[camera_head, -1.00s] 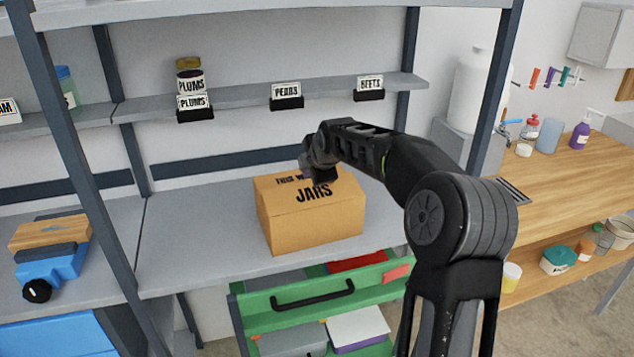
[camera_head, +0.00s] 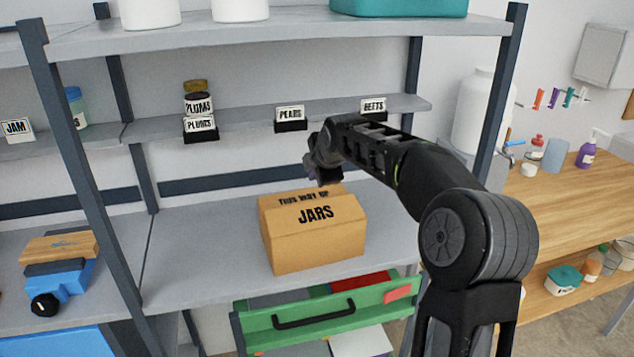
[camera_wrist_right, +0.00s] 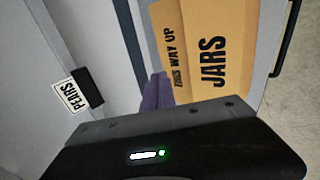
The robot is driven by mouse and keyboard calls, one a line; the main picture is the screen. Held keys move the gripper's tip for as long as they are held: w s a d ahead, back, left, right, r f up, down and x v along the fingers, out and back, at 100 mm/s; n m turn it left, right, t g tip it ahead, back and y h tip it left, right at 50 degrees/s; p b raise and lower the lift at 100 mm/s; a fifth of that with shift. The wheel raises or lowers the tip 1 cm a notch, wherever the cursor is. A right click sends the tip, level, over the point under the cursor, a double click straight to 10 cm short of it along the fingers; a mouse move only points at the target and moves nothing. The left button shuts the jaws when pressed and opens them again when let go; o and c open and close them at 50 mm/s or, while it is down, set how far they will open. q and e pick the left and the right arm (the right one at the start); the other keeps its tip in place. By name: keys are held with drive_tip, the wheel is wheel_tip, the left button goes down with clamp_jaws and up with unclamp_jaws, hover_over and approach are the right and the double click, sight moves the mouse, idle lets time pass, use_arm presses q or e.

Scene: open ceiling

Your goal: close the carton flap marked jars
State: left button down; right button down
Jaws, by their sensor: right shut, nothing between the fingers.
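The brown cardboard carton (camera_head: 315,245) stands on the grey shelf. Its flap marked JARS (camera_head: 317,213) lies about flat across the top, with a panel lettered THIS WAY UP behind it. Both letterings also show in the right wrist view, on the JARS flap (camera_wrist_right: 225,60) and the panel beside it. My right gripper (camera_head: 330,178) is shut and empty, above the carton's back edge; its purple fingers (camera_wrist_right: 155,92) appear apart from the cardboard. My left gripper is not in view.
Labels for plums (camera_head: 200,125), pears (camera_head: 291,115) and beets (camera_head: 374,108) sit on the narrow shelf behind. A green drawer (camera_head: 320,312) stands open below the carton's shelf. The shelf (camera_head: 190,245) left of the carton is clear.

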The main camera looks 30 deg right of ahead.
wheel_tip(320, 180, up, 8)
drive_tip(key=s, duration=0.1)
drive_tip(key=shift+s+a, duration=0.3)
drive_tip(key=shift+a, duration=0.15)
drive_tip(key=shift+f, duration=0.15)
